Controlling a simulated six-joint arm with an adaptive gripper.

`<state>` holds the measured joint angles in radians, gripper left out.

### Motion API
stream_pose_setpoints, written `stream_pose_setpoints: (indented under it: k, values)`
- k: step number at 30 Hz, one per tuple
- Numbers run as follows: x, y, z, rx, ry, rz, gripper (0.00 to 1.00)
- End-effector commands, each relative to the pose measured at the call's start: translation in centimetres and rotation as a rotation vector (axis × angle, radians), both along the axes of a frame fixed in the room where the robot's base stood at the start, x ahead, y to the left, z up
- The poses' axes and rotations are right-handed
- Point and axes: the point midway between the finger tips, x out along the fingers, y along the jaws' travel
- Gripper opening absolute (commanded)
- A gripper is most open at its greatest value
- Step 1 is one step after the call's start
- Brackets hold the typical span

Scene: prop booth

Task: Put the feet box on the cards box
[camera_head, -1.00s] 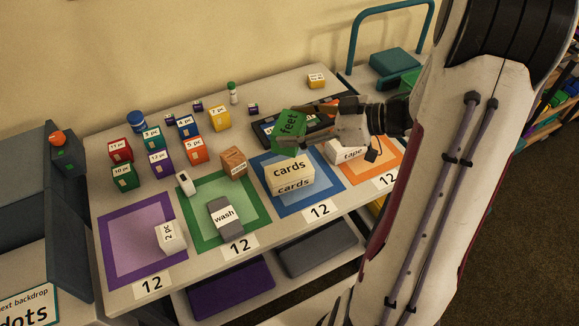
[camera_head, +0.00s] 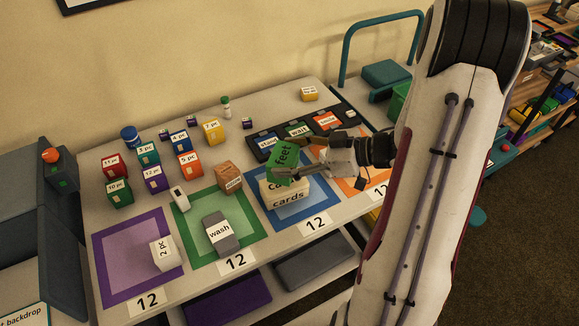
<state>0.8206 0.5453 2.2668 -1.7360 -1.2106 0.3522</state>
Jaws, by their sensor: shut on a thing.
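The feet box (camera_head: 284,157) is green with a black "feet" label. My gripper (camera_head: 302,164) is shut on it and holds it tilted. The cards box (camera_head: 287,196) is cream-coloured and sits on the blue-bordered mat (camera_head: 306,212). The feet box overlaps the upper part of the cards box in the picture and hides some of its top. I cannot tell whether the two boxes touch.
A grey wash box (camera_head: 220,232) lies on the green mat (camera_head: 253,236). A brown box (camera_head: 228,177) stands left of the cards box. A black tray (camera_head: 345,113) lies behind my gripper. Several coloured boxes stand at the back left.

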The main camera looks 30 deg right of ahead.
Motion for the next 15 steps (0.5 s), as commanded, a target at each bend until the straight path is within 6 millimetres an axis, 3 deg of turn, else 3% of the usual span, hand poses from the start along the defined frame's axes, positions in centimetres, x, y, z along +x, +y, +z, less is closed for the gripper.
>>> stream_pose_setpoints:
  k: [8,15]
  values:
    - [0.0,0.0,-0.3,0.001,0.0,0.0,0.34]
    - [0.0,0.0,-2.1,0.003,0.002,0.0,0.34]
